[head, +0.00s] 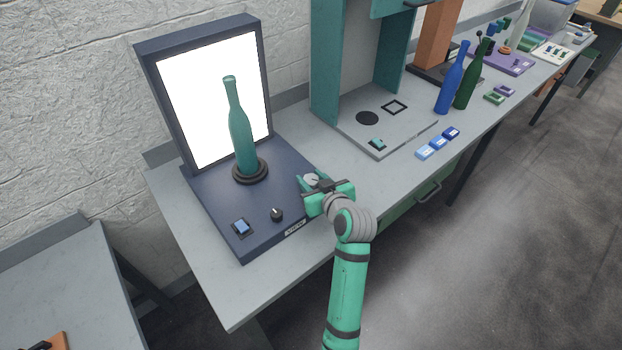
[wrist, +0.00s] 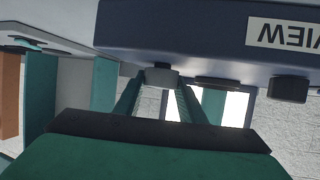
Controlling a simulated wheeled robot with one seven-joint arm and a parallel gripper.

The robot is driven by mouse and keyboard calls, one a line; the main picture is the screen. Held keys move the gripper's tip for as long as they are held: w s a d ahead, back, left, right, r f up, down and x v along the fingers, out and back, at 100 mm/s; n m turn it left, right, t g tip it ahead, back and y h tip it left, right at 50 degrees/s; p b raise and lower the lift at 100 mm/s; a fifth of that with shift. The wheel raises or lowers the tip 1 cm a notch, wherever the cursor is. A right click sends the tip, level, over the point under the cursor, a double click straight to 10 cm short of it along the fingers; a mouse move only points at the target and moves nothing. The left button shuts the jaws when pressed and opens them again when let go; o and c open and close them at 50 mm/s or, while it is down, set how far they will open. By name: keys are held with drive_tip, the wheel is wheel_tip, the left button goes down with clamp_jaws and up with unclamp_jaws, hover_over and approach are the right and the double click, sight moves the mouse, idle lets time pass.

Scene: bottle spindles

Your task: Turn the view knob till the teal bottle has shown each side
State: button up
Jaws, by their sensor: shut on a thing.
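The teal bottle (head: 240,130) stands upright on a dark round turntable (head: 249,172), before a bright white panel (head: 190,90). Its base unit (head: 215,200) is dark blue. My gripper (head: 312,181) is at the right front corner of this unit, shut on a light grey knob (wrist: 160,74), which sits between the fingertips in the wrist view. In the head view the fingers partly cover it. A black knob (head: 276,214) with a light pointer mark stands further left. The VIEW label (head: 295,228) is on the front edge, nearest the black knob; it shows upside down in the wrist view (wrist: 285,35).
A blue rocker switch (head: 241,227) sits on the unit's left front. To the right stand a teal frame (head: 325,60), a blue bottle (head: 450,85), a dark green bottle (head: 472,78) and several small blue blocks (head: 438,142). The bench's front left is clear.

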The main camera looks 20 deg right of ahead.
drive_tip(key=shift+f, duration=0.1)
drive_tip(key=o, duration=1)
drive_tip(key=shift+o, duration=0.2)
drive_tip(key=a+v, duration=0.1)
drive_tip(key=v, duration=0.9)
drive_tip(key=shift+s+d, duration=0.35)
drive_tip(key=shift+d, duration=0.2)
